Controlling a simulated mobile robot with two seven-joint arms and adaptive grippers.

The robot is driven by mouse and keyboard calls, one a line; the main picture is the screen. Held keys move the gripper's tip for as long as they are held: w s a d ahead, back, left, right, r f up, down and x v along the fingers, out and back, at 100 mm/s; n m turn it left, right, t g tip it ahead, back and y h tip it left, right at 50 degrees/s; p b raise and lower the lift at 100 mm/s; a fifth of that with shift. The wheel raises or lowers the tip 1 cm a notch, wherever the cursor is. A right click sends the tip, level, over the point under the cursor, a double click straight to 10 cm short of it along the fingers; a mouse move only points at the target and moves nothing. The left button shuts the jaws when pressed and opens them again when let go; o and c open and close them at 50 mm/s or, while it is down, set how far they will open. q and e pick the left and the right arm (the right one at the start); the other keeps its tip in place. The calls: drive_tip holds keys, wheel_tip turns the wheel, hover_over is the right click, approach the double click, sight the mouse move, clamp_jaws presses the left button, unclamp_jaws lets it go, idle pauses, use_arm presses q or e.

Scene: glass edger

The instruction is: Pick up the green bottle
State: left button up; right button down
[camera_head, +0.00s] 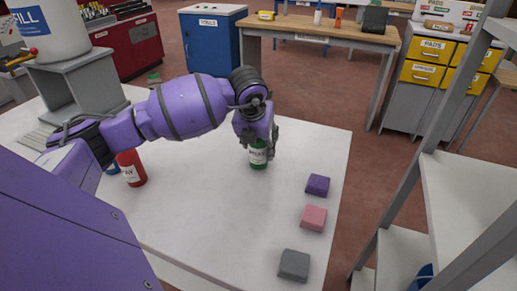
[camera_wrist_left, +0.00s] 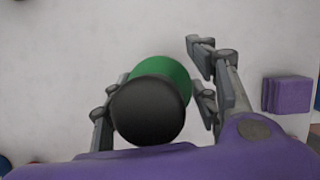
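The green bottle (camera_head: 258,157) stands upright on the white table, with a pale label and a black cap. In the left wrist view the bottle (camera_wrist_left: 168,72) is seen from above, its black cap nearest the camera. My left gripper (camera_head: 262,142) is over the bottle's upper part, with its fingers on either side of it. In the wrist view the left gripper (camera_wrist_left: 160,85) looks open. A small gap shows between the bottle and the right-hand finger; the left-hand finger is partly hidden behind the cap. My right gripper is not in view.
Purple (camera_head: 318,185), pink (camera_head: 313,218) and grey (camera_head: 294,264) blocks lie along the table's right side. A red bottle (camera_head: 132,168) stands at the left, partly behind my arm. A grey shelf rack (camera_head: 440,150) rises at the right. The table (camera_head: 215,220) is clear in front.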

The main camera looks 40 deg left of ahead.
use_arm(q)
drive_tip(key=c, duration=1.1)
drive_tip(key=shift+r, duration=0.1)
